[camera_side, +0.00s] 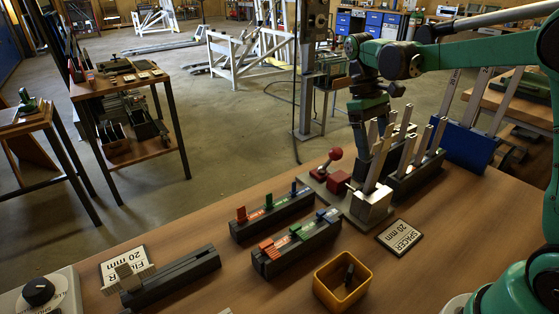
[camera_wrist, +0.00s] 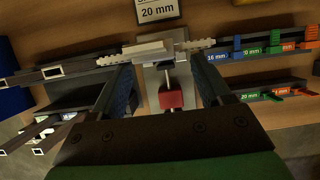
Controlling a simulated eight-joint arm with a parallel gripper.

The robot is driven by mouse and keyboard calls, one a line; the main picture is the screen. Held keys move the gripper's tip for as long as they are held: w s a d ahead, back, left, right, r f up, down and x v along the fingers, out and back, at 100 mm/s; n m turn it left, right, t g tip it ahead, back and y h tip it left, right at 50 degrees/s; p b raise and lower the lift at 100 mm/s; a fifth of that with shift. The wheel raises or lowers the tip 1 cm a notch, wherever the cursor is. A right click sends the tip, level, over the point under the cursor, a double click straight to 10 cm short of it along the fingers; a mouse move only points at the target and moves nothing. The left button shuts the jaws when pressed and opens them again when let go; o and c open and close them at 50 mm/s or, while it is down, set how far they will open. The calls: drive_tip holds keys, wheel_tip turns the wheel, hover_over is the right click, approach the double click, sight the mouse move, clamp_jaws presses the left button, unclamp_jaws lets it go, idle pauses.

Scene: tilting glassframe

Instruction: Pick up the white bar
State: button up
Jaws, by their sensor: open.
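Several pale, whitish bars stand upright and tilted in a dark slotted rack (camera_side: 415,180); one is this pale bar (camera_side: 438,136). More long pale bars (camera_side: 505,100) stand in a blue holder (camera_side: 467,146). I cannot tell which one is the white bar. My gripper (camera_wrist: 160,62) is open, its dark fingers spread over a metal clamp block (camera_side: 371,204). A short pale piece (camera_wrist: 149,51) lies across between the fingertips in the wrist view; I cannot tell whether they touch it. In the side view my gripper (camera_side: 377,150) hangs over the clamp block among the pale bars.
A red block (camera_side: 339,182) and red-knobbed lever (camera_side: 334,155) sit beside the clamp. Dark racks with coloured spacers (camera_side: 297,240), a yellow bin (camera_side: 342,288) and a "SPACER 20 mm" card (camera_side: 399,237) stand nearer. Bare table shows at the front right.

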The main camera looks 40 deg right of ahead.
sight(371, 187)
drive_tip(key=shift+x, duration=2.05)
clamp_jaws()
